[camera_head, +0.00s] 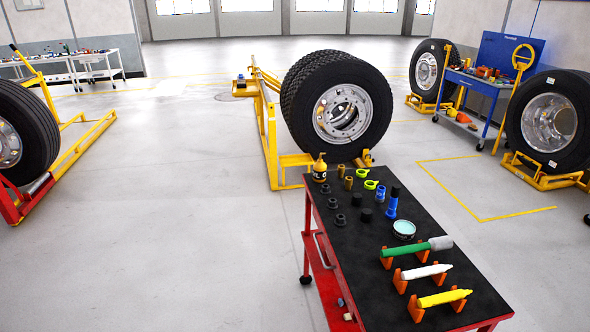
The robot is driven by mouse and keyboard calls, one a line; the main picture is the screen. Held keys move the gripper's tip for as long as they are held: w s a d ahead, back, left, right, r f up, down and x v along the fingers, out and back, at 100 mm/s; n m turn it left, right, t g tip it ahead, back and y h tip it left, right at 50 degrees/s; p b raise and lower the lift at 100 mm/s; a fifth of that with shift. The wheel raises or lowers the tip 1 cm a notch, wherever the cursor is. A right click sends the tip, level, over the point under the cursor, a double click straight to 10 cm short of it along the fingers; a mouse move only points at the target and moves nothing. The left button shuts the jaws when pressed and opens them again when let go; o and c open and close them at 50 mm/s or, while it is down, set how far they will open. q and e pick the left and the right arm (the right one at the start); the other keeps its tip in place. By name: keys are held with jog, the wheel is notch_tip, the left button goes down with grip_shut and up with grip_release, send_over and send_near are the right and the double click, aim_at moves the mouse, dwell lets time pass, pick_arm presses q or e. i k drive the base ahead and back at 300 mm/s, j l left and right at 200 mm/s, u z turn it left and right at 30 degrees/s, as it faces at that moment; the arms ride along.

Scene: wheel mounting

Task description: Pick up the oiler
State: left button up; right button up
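Neither of my grippers shows in the head view.
White (428,272) and yellow (444,298) markers rest on orange holders. A large wheel (338,105) stands behind.

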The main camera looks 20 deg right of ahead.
aim_at(319, 175)
jog(key=z, duration=0.65)
jog(key=i+j+z, duration=0.1)
jog(key=i+j, duration=0.2)
jog(key=i+j+z, duration=0.1)
jog(key=i+j, duration=0.15)
jog(key=j, duration=0.2)
jog(key=i+j+z, duration=0.15)
jog(key=j, duration=0.3)
jog(key=i, duration=0.1)
